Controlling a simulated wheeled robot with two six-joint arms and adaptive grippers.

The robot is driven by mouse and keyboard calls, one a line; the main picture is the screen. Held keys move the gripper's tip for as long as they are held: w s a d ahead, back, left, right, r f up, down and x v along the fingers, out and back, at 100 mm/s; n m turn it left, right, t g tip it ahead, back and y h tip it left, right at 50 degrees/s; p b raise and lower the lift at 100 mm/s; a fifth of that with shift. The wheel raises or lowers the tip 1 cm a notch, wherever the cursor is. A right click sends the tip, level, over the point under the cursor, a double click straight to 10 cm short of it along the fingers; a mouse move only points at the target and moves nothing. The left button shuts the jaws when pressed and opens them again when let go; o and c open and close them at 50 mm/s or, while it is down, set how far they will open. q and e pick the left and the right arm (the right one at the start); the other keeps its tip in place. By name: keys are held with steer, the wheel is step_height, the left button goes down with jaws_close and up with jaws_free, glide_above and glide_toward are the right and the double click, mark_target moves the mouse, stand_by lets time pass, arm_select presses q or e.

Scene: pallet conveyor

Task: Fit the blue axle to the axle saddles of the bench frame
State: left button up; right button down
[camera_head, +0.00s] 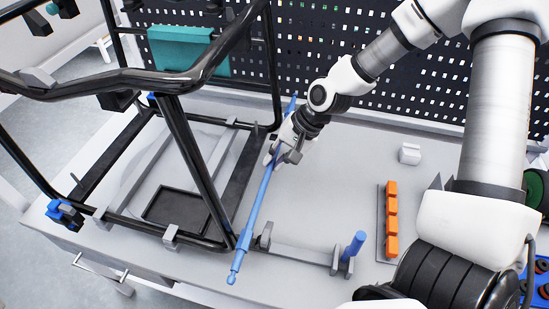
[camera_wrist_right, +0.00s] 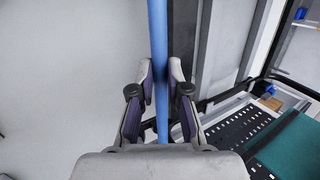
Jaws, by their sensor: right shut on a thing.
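The blue axle (camera_head: 262,200) is a long rod, slanting from the pegboard side to the front of the bench. My right gripper (camera_head: 281,154) is shut on it, above its middle. In the right wrist view the axle (camera_wrist_right: 158,45) runs between the two fingers (camera_wrist_right: 160,95). The black tubular bench frame (camera_head: 180,135) stands left of the axle. The axle passes close along the frame's right side; I cannot tell whether they touch. Grey brackets (camera_head: 171,236) sit on the frame's lower tubes; I cannot tell which are the saddles. My left gripper is not in view.
A grey bar with upright brackets (camera_head: 305,255) and a blue cylinder (camera_head: 354,245) lies right of the axle. Orange blocks (camera_head: 391,220) stand in a row further right, near a small white block (camera_head: 409,153). A black pegboard (camera_head: 350,50) closes the back.

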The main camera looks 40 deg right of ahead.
steer(key=shift+w+f, duration=0.15)
steer(key=shift+f, duration=0.3)
step_height(320, 180, down, 6)
steer(key=b, duration=0.5)
steer(key=shift+r, duration=0.2)
stand_by(0.3)
steer(key=c, duration=1.1)
jaws_free()
steer(key=shift+s, duration=0.2)
steer(key=shift+o, duration=0.2)
